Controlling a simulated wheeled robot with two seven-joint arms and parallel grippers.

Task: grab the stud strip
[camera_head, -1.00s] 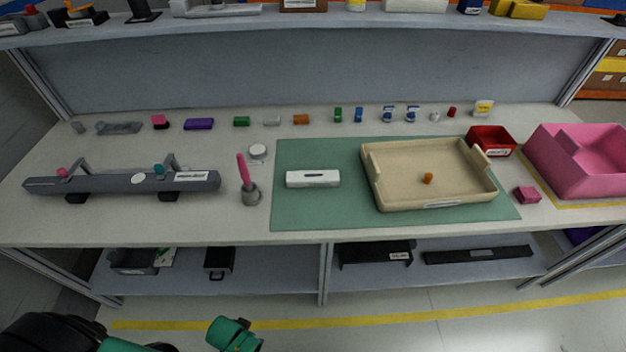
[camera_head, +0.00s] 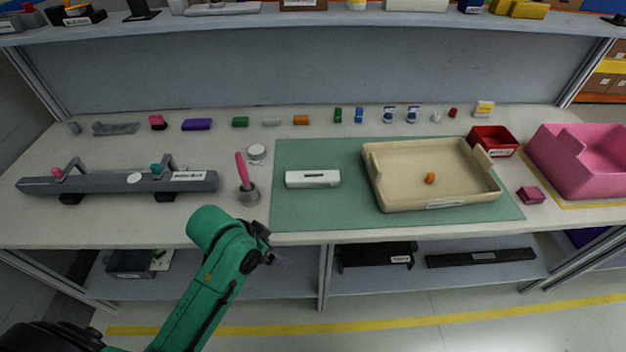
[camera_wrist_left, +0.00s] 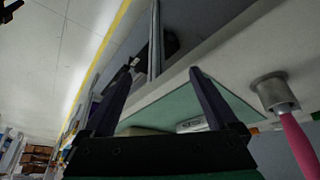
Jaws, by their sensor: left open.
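I cannot tell for sure which thing is the stud strip. A short white bar (camera_head: 313,179) with a dark mark on top lies on the left part of the green mat (camera_head: 320,213); a white piece (camera_wrist_left: 192,125) that looks like it shows between my fingers in the left wrist view. My left gripper (camera_head: 278,261) is in front of the table's front edge, below and left of the bar and apart from it. In the left wrist view its two dark fingers (camera_wrist_left: 160,74) are spread with nothing held. My right gripper is not in view.
A grey cup (camera_head: 248,194) with a pink stick stands left of the mat; it is close in the left wrist view (camera_wrist_left: 270,90). A long grey rail (camera_head: 110,184) lies at left. A beige tray (camera_head: 380,203) with an orange piece is on the mat. Small parts line the back.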

